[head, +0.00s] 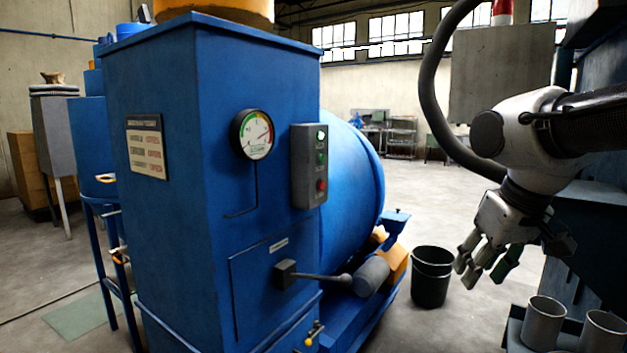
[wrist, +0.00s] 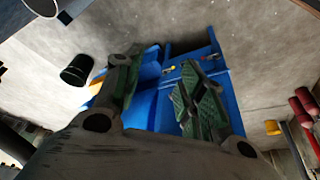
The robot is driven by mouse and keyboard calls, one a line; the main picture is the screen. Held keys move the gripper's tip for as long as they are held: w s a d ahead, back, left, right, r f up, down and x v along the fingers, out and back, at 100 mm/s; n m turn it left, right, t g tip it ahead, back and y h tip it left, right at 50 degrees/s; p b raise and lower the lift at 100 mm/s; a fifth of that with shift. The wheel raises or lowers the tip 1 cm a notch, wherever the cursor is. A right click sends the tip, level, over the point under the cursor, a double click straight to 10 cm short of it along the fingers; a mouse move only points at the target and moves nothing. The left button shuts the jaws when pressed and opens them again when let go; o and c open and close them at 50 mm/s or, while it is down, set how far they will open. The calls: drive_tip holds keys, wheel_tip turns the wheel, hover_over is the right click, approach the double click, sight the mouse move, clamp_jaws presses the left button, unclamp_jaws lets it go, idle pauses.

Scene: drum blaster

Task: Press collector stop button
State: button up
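A grey control box (head: 309,166) is fixed to the right edge of the blue cabinet's front, beside a round gauge (head: 253,135). It carries a red button (head: 321,185) at the bottom and green or pale buttons above it. My gripper (head: 486,268) hangs at the right of the head view, pointing down, well to the right of and lower than the box, touching nothing. In the wrist view its green-padded fingers (wrist: 160,85) stand apart with nothing held between them. The control box cannot be made out in the wrist view.
The blue cabinet (head: 190,240) has a lever (head: 315,276) jutting right from its front. A blue drum (head: 350,185) stands behind. A black bucket (head: 431,280) is on the floor. Metal cups (head: 543,323) stand at lower right.

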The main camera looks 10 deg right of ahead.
clamp_jaws()
idle(1.4)
